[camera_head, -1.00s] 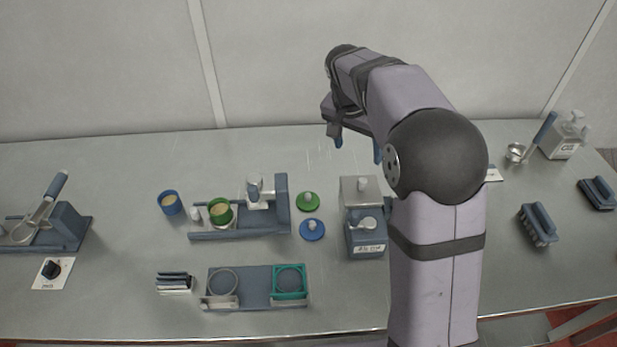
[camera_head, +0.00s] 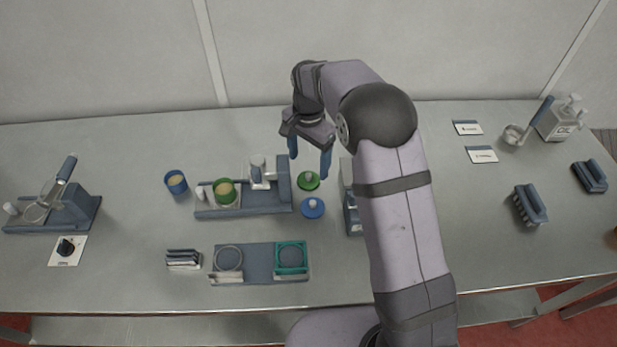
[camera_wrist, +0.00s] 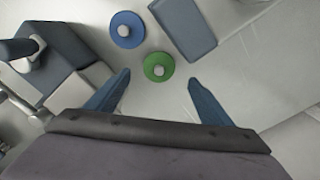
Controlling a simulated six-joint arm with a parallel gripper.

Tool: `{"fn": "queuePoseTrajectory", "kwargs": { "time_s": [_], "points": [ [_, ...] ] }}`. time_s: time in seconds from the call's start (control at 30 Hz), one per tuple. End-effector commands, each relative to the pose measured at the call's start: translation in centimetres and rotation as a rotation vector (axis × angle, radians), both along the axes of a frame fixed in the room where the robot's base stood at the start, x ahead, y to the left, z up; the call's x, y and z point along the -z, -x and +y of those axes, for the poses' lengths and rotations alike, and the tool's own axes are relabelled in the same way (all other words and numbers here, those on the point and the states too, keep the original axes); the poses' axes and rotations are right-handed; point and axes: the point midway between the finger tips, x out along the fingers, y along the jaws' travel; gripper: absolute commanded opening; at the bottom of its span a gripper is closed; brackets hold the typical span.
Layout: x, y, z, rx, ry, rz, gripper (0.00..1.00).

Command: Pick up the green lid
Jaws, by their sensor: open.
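In the wrist view my two blue fingers (camera_wrist: 158,78) are spread wide apart and do not touch the lid.
A matching blue lid (camera_head: 312,208) lies just in front of the green one. A grey-blue box (camera_head: 352,215) stands close on the right, partly hidden by my arm.

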Motion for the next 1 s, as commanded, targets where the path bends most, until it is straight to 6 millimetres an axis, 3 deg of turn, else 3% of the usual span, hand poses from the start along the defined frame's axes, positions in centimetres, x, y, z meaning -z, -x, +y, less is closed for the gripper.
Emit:
{"fn": "queuePoseTrajectory", "kwargs": {
  "time_s": [0.17,0.53,0.83,1.0],
  "points": [
    [0.6,0.2,0.0,-0.001,0.001,0.004,0.74],
    [4.8,0.4,0.0,-0.001,0.001,0.002,0.74],
    [5.2,0.3,0.0,-0.001,0.001,-0.001,0.74],
    [5.2,0.3,0.0,-0.001,0.001,-0.001,0.34]
  ]
}}
